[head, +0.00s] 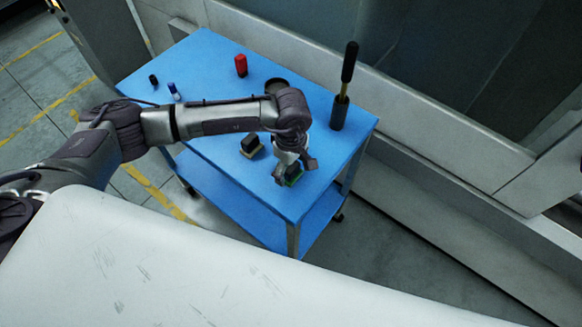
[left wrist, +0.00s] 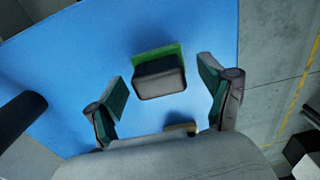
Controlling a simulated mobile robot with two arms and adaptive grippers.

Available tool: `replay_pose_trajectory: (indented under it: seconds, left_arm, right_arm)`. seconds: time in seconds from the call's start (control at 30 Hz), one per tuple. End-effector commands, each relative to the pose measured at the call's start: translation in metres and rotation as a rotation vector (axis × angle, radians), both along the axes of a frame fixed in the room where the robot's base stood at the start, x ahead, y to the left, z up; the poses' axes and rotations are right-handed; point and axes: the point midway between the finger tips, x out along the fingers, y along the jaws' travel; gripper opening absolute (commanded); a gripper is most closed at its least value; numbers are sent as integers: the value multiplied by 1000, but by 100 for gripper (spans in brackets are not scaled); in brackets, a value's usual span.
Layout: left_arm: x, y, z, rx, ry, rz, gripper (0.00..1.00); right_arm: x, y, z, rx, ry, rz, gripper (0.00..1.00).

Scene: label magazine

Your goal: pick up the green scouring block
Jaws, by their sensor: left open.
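The green scouring block (left wrist: 158,73) shows in the left wrist view as a dark block with a bright green edge, resting on the blue cart top. In the head view the green block (head: 294,178) is partly hidden under my left gripper (head: 294,165). In the left wrist view my left gripper (left wrist: 165,95) is open, with one finger to each side of the block and a gap on both sides. The block sits between and slightly beyond the fingertips. My right gripper is in neither view.
The blue cart (head: 215,60) also holds a dark block with a tan base (head: 251,146), a red object (head: 241,65), a blue-and-white bottle (head: 174,91), a small black item (head: 153,80) and a dark holder with a black-handled brush (head: 340,112). A wall ledge runs behind the cart.

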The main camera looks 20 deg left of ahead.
Motion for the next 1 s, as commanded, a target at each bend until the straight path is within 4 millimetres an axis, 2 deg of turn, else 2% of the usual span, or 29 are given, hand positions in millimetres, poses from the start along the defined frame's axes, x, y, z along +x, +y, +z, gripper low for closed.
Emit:
replay_pose_trajectory:
  seconds: [0.2, 0.5, 0.6, 0.63, 0.67, 1.0]
  left_arm:
    - [0, 0, -1, 0, -1, 0, 81]
    - [0, 0, -1, 0, -1, 0, 31]
    - [0, 0, -1, 0, -1, 0, 16]
    - [1, 0, -1, 0, -1, 0, 16]
    - [1, 0, -1, 0, -1, 0, 10]
    - [1, 0, 7, -2, -2, 0, 10]
  right_arm:
    - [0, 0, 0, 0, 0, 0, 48]
    - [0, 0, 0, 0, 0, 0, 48]
    - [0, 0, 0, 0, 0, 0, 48]
    - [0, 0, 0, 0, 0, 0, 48]
    - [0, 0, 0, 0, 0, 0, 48]
    - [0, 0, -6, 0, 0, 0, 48]
